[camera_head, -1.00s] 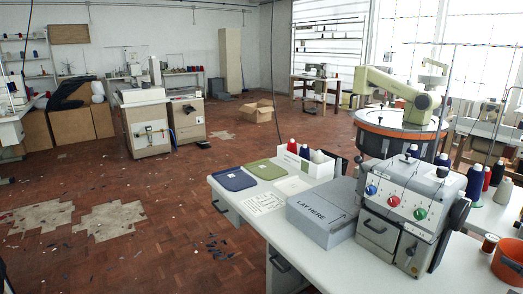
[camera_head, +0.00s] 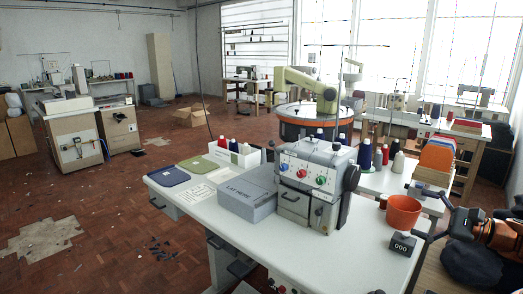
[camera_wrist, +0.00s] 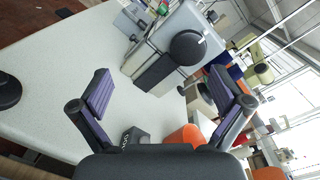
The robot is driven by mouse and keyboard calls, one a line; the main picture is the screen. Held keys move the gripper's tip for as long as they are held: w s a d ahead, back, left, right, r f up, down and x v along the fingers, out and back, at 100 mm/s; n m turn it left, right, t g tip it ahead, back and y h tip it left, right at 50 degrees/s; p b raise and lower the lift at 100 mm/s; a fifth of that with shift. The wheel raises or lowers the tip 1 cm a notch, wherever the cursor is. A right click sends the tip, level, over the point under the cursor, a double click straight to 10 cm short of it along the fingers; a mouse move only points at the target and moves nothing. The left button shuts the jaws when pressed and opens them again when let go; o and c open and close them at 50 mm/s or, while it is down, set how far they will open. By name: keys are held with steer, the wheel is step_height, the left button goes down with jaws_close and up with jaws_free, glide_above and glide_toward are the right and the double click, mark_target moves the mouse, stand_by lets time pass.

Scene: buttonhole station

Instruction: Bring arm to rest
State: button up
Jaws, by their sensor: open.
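My gripper (camera_head: 424,213) is at the right edge of the head view, at the end of my orange and black arm, beside the right end of the white table (camera_head: 320,255). In the wrist view, my gripper (camera_wrist: 160,92) has its two dark purple finger pads spread wide, with nothing between them. The grey sewing machine (camera_head: 318,178) with coloured dials stands on the table, left of the gripper and apart from it; it also shows beyond the fingers in the wrist view (camera_wrist: 188,42).
An orange bin (camera_head: 403,212) and a small black counter (camera_head: 402,244) stand close to my gripper on the table's right end. A grey "LAY HERE" box (camera_head: 247,198) and blue and green fabric pieces lie further left.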

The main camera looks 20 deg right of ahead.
steer(key=w+a+r+n+g+y, duration=0.25)
steer(key=w+a+n, duration=0.2)
steer(key=a, duration=0.55)
steer(key=a+f+n+g, duration=0.2)
steer(key=a+n+g, duration=0.75)
steer(key=a, duration=1.85)
steer(key=s+a+f+n+g+h, duration=0.1)
steer(key=s+a+f+g+h, duration=0.15)
steer(key=s+a, duration=0.3)
steer(key=s+a+f+n+g+h, duration=0.2)
steer(key=s+a+f, duration=0.2)
steer(key=s, duration=0.2)
steer(key=s+d+f+n+g+h, duration=0.1)
steer(key=s+d+f+n+h, duration=0.2)
steer(key=s, duration=0.4)
steer(key=s+d+f+n+g+h, duration=0.1)
steer(key=s+d+f+h, duration=0.1)
steer(key=s+f+h, duration=0.4)
step_height(320, 180, up, 18)
steer(key=t+y+p, duration=0.1)
steer(key=p, duration=1.4)
steer(key=shift+d+f+y, duration=0.15)
steer(key=shift+y, duration=0.25)
steer(key=shift+t, duration=0.25)
steer(key=shift+c, duration=0.2)
